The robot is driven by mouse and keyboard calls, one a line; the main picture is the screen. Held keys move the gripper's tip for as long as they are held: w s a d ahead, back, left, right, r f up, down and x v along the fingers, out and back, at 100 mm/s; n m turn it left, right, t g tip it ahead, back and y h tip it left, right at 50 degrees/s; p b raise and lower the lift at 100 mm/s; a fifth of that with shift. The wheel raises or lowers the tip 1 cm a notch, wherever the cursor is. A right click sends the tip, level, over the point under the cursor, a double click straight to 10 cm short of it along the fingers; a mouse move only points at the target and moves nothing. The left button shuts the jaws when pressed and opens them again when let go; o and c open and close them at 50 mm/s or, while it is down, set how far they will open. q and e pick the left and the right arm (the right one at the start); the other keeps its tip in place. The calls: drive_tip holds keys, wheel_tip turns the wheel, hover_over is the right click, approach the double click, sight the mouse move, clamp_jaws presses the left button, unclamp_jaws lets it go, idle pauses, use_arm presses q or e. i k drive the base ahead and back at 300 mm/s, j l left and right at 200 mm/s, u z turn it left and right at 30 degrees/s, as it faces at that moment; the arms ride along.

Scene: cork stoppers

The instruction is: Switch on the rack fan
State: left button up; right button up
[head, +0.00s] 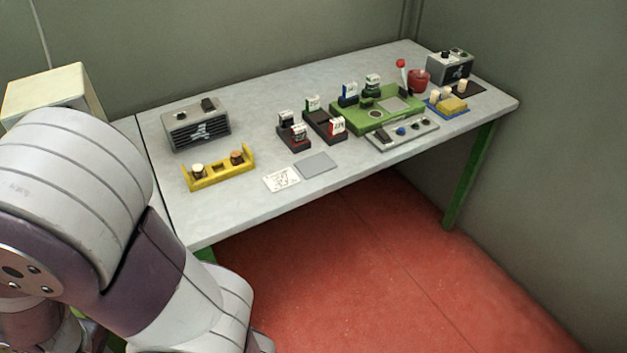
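The right box (450,67) stands at the far right end, with small knobs or buttons on top. Switch positions are too small to read. My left arm fills the lower left, well short of both boxes; its gripper is out of the picture. My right gripper is not in view.
A yellow holder (220,172) with cork stoppers, white cards (282,178), dark trays (324,127), a green station (375,118) and a grey control strip (403,134) stand on the table (230,215). A red-knobbed lever (401,65) is near the right box. The table's back middle is clear.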

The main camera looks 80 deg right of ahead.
sight(206, 103)
drive_tip(key=z, duration=2.75)
